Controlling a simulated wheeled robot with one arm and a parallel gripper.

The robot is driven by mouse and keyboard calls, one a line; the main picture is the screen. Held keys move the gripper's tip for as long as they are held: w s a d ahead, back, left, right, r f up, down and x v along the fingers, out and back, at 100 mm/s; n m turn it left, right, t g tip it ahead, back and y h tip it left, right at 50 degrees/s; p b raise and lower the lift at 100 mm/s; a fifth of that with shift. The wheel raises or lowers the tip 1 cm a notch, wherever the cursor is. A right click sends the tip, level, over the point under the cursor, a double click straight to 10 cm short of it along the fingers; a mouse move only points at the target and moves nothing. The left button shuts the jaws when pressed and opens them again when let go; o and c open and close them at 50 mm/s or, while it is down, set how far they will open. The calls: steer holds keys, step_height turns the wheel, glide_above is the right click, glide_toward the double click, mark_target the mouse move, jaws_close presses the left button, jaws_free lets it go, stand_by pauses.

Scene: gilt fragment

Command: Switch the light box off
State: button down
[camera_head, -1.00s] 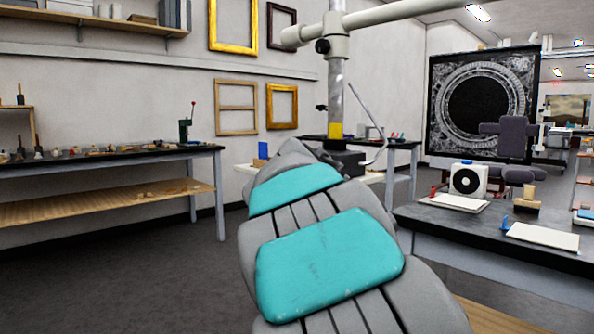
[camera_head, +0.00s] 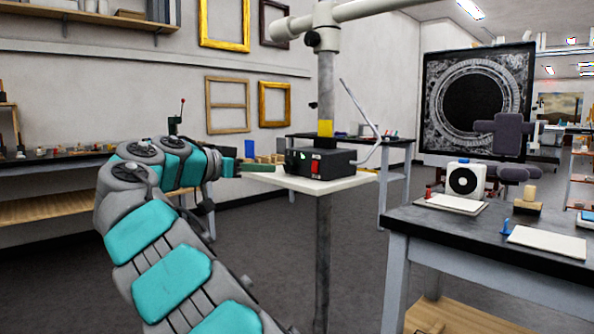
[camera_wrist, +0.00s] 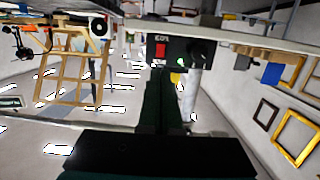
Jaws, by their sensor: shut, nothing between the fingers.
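The light box appears to be the black box (camera_head: 333,160) on a small pale shelf on a post. Its front has a red switch (camera_head: 316,167) and a small lit green mark. The wrist view is upside down and shows the black box (camera_wrist: 198,51) and red switch (camera_wrist: 160,50) near the top, beyond the fingertips. My gripper (camera_head: 268,168) is dark green, shut and empty, just left of the box and pointing at it. I cannot tell whether it touches the box. In the wrist view its fingers (camera_wrist: 160,80) point towards the switch side.
A grey post (camera_head: 324,230) carries the pale shelf (camera_head: 350,182), and a thin pale rod leans beside it. A dark-topped bench (camera_head: 470,235) stands at right with a white device (camera_head: 466,180) on it. Small blocks lie behind the gripper. The floor left of the post is clear.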

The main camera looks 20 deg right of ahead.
mark_target(314, 171)
steer(key=shift+w+a, duration=0.1)
stand_by(0.3)
steer(key=p+x, duration=0.1)
steer(key=x, duration=1.3)
steer(key=shift+r, duration=0.1)
